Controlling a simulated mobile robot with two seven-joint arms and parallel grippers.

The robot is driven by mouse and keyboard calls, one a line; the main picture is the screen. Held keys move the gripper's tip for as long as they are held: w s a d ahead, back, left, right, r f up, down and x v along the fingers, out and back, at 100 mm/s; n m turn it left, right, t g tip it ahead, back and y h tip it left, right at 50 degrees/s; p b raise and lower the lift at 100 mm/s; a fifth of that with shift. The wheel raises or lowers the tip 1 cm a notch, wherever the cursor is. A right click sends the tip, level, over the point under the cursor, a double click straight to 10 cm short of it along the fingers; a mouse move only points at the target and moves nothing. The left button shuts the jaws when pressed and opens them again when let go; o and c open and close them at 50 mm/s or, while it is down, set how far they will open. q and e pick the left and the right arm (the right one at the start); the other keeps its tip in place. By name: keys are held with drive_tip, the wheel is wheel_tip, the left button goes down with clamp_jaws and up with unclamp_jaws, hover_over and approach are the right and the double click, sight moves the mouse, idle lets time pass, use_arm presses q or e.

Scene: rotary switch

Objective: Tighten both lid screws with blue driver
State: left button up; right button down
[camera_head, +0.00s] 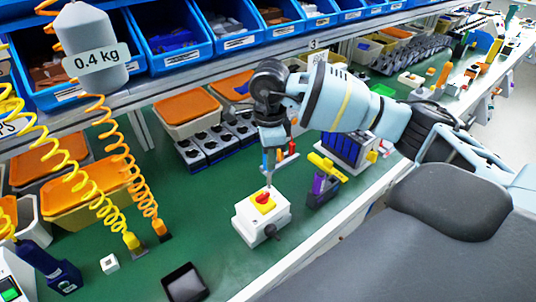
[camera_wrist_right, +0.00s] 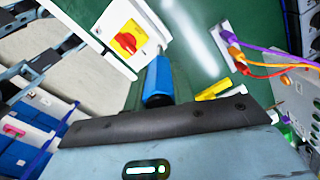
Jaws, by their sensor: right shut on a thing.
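The rotary switch box (camera_head: 247,231) is white and stands on the green bench. Its red knob (camera_head: 263,198) sits on a yellow plate, and the knob also shows in the wrist view (camera_wrist_right: 127,41). My right gripper (camera_head: 275,140) is above the box, shut on the blue driver (camera_wrist_right: 158,82). The driver points down, its thin shaft reaching to the lid near the knob. In the wrist view the tip is at a lid corner; I cannot tell whether it touches a screw. The lid screws are too small to make out clearly. My left gripper is out of view.
A purple and yellow tool (camera_head: 322,188) stands right of the box. Several grey switch units (camera_head: 215,142) sit behind it. Yellow and orange coiled cords (camera_head: 120,150) hang at left. A black tray (camera_head: 185,283) lies at the front.

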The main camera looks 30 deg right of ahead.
drive_tip(key=n, duration=0.1)
drive_tip(key=n+b, duration=0.1)
drive_tip(key=n, duration=0.1)
drive_tip(key=shift+f+n, duration=0.25)
drive_tip(key=shift+n, duration=0.05)
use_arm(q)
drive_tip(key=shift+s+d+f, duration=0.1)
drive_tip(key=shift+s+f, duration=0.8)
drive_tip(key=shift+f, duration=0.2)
use_arm(e)
drive_tip(key=shift+r+n, duration=0.2)
drive_tip(key=shift+n, duration=0.7)
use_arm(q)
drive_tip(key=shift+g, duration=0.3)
use_arm(e)
drive_tip(key=n+b, duration=0.2)
drive_tip(key=n, duration=0.3)
drive_tip(key=shift+f, duration=0.2)
drive_tip(key=shift+n+b, duration=0.3)
drive_tip(key=shift+n, duration=0.9)
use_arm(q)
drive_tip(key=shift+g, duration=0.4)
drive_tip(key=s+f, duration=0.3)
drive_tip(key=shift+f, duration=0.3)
use_arm(e)
drive_tip(key=shift+r+n, duration=0.2)
drive_tip(key=shift+n, duration=0.2)
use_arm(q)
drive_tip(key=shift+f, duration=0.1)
